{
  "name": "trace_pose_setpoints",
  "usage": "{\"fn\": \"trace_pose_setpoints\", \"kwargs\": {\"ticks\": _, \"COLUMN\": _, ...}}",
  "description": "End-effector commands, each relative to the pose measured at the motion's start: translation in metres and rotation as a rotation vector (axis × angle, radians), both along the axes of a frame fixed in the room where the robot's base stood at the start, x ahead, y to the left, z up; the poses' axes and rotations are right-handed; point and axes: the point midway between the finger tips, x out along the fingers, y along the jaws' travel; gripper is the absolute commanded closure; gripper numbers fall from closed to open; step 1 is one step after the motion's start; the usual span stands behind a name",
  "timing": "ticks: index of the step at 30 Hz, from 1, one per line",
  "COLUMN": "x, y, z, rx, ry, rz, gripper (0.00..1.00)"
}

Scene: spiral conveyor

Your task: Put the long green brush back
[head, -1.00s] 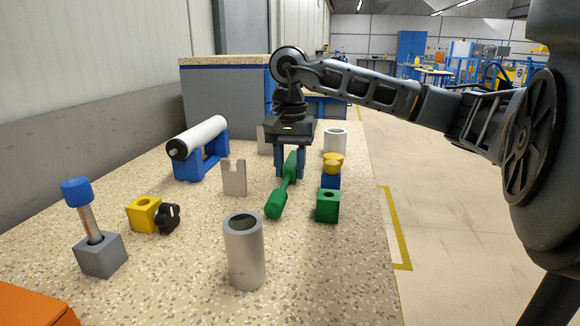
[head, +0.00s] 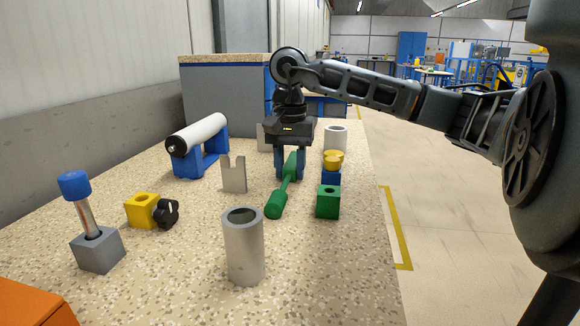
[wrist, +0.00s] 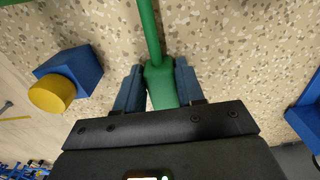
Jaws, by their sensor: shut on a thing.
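The long green brush (head: 284,190) runs from my gripper toward the front of the table, with a thicker near end and a thin shaft. My gripper (head: 289,165) points down and is shut on the brush's thick far part. In the wrist view the blue fingers (wrist: 159,88) press on both sides of the green brush (wrist: 160,80). I cannot tell whether the brush touches the table. A pale notched plate (head: 233,174) stands upright left of the brush. Another pale plate (head: 262,138) shows partly behind my gripper.
A green block with a hole (head: 328,202) and a blue block with a yellow knob (head: 333,161) stand close on the right. A grey tube (head: 243,250) stands in front. A white roller on a blue stand (head: 200,137) is left. The table's right edge is near.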

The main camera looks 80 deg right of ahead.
Motion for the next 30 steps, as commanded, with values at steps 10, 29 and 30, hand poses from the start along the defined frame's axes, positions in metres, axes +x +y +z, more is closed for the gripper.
{"fn": "trace_pose_setpoints", "kwargs": {"ticks": 10, "x": 0.0, "y": 0.0, "z": 0.0, "rx": 0.0, "ry": 0.0, "rz": 0.0, "gripper": 0.32}}
{"fn": "trace_pose_setpoints", "kwargs": {"ticks": 29, "x": 0.0, "y": -0.001, "z": 0.053, "rx": -0.003, "ry": 0.001, "rz": 0.0, "gripper": 0.32}}
{"fn": "trace_pose_setpoints", "kwargs": {"ticks": 30, "x": 0.0, "y": -0.001, "z": 0.059, "rx": -0.003, "ry": 0.0, "rz": 0.0, "gripper": 0.32}}
